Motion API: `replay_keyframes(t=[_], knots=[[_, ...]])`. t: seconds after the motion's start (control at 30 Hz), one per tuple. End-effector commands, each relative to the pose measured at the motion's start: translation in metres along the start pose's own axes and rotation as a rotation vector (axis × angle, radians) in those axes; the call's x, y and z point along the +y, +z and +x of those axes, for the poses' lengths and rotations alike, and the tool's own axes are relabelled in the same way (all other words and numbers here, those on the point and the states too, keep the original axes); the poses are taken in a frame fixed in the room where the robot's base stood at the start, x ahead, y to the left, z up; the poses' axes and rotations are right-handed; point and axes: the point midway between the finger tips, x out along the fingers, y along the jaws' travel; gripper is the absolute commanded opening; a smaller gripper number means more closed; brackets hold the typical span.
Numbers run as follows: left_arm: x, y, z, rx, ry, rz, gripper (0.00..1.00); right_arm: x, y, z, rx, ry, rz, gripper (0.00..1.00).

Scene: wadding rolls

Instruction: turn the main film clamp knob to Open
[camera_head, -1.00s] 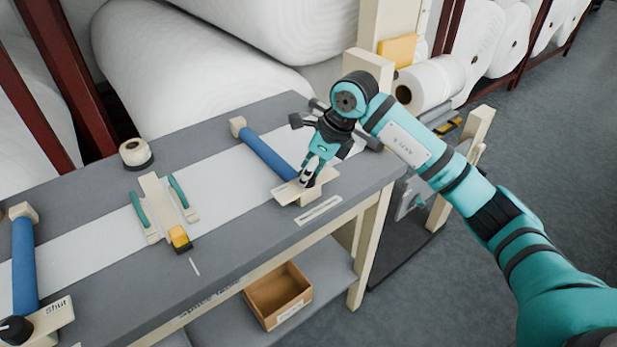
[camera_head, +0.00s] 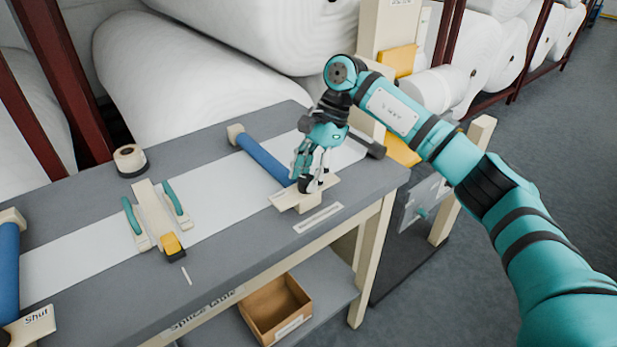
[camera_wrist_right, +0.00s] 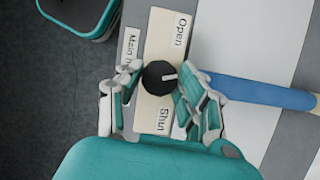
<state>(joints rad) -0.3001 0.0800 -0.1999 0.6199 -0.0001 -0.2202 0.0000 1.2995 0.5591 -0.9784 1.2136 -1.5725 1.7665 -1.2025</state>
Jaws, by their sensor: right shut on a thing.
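The main film clamp has a cream plate (camera_head: 284,200) at the right end of the bench, at the near end of a blue roller (camera_head: 262,158). Its black knob (camera_head: 307,185) also shows in the right wrist view (camera_wrist_right: 157,80). There the plate (camera_wrist_right: 160,42) reads "Open" at the top and "Shut" at the bottom. The knob's white pointer (camera_wrist_right: 170,76) points right, toward the blue roller, between the two words. My right gripper (camera_head: 308,180) reaches down from above, its fingers shut on the knob from both sides. My left gripper is not in view.
A second clamp plate marked "Shut" (camera_head: 38,322) sits at the left with another blue roller (camera_head: 8,270). A cream fixture with green handles (camera_head: 155,215) and a tape roll (camera_head: 130,160) stand on the bench. A cardboard box (camera_head: 275,308) lies on the shelf below.

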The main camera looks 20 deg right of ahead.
Motion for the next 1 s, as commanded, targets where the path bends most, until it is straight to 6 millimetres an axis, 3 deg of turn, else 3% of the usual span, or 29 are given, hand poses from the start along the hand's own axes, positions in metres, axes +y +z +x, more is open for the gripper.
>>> replay_keyframes(t=[0.6,1.0], knots=[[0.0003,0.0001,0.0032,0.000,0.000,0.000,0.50,-0.0036,0.0021,-0.0018,0.002,0.217,-0.532,0.05],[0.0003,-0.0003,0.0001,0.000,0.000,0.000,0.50,-0.0041,0.0025,-0.0013,0.003,0.312,-0.763,0.05]])
